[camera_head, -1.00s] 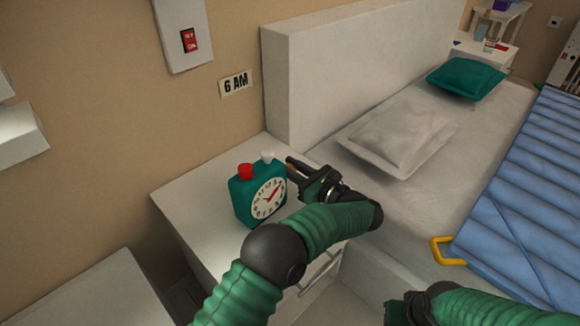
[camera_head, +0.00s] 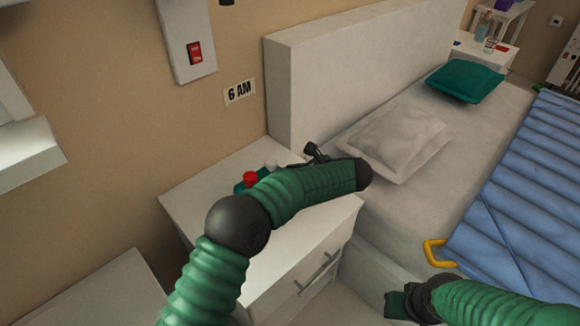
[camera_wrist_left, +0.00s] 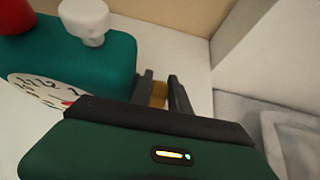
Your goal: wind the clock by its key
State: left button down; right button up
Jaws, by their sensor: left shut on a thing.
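The clock (camera_wrist_left: 105,55) is a teal box with a white dial, a red knob and a white knob on top. It stands upright on the white nightstand (camera_head: 190,195). In the head view my left arm covers most of the clock (camera_head: 239,187), dial included. My left gripper (camera_wrist_left: 161,84) is at the clock's right side in the left wrist view. It is shut on a small brass-coloured piece, apparently the key (camera_wrist_left: 159,95), close to the clock's side. Whether the key touches the clock is hard to see. My right gripper (camera_head: 400,304) is low in the head view, over the floor beside the bed, its jaws unclear.
A bed with a white headboard (camera_head: 290,95), grey pillow (camera_head: 395,138), teal pillow (camera_head: 465,81) and blue quilt (camera_head: 515,190) stands right of the nightstand. A "6 AM" sign (camera_head: 239,93) and a red switch (camera_head: 195,52) are on the wall.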

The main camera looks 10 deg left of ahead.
pick_arm(q)
jog(key=shift+a+f, duration=0.15)
jog(key=shift+f, duration=0.15)
jog(key=c, duration=1.6)
grip_release()
jog(key=shift+o, duration=0.4)
jog(key=shift+w, duration=0.15)
jog(key=shift+r, duration=0.15)
jog(key=p+v, duration=0.5)
jog(key=v, duration=1.1)
jog(key=shift+r, duration=0.2)
